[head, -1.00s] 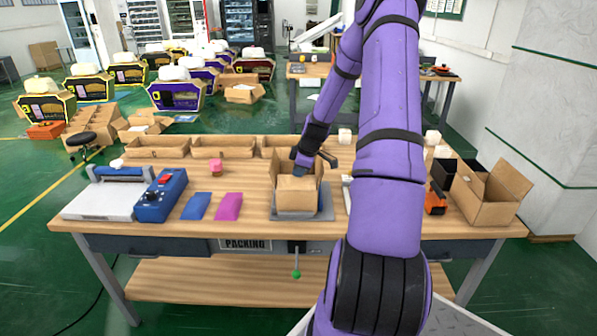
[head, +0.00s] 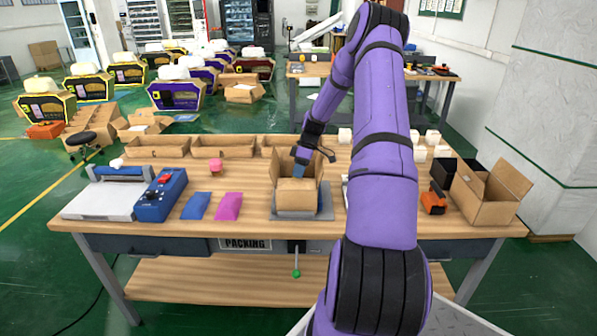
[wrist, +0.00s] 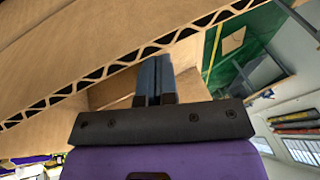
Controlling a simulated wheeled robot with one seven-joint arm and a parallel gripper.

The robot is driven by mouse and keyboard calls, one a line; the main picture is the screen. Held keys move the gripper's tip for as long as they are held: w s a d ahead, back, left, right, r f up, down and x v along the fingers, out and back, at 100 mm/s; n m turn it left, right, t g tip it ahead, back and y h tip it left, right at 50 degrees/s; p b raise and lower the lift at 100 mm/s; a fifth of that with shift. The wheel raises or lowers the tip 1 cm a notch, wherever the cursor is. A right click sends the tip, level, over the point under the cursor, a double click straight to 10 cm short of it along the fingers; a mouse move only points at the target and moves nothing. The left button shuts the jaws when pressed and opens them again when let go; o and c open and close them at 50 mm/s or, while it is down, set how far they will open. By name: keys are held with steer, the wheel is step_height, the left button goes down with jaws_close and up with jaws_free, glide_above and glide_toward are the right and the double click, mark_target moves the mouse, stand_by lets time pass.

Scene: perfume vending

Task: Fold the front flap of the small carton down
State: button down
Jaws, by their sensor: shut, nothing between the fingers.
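The small carton (head: 297,196) is an open brown box on a grey plate (head: 322,217) at the middle of the table, with side flaps standing up. My gripper (head: 298,171) is over its opening, pointing down just behind its front panel. In the wrist view, my gripper (wrist: 154,75) has its two dark fingers together, with nothing between them. A large cardboard panel with a corrugated edge (wrist: 115,68) crosses close beside the fingertips. I cannot tell whether the fingers touch it. The front flap's exact angle is unclear in the head view.
A larger open carton (head: 489,195) stands at the right end, beside an orange tool (head: 433,203). A blue control box (head: 160,196) and blue and pink packets lie to the left. Long trays (head: 224,147) line the back edge.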

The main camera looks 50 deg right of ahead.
steer(key=shift+w+d+f, duration=0.15)
steer(key=shift+f, duration=0.2)
stand_by(0.3)
stand_by(0.4)
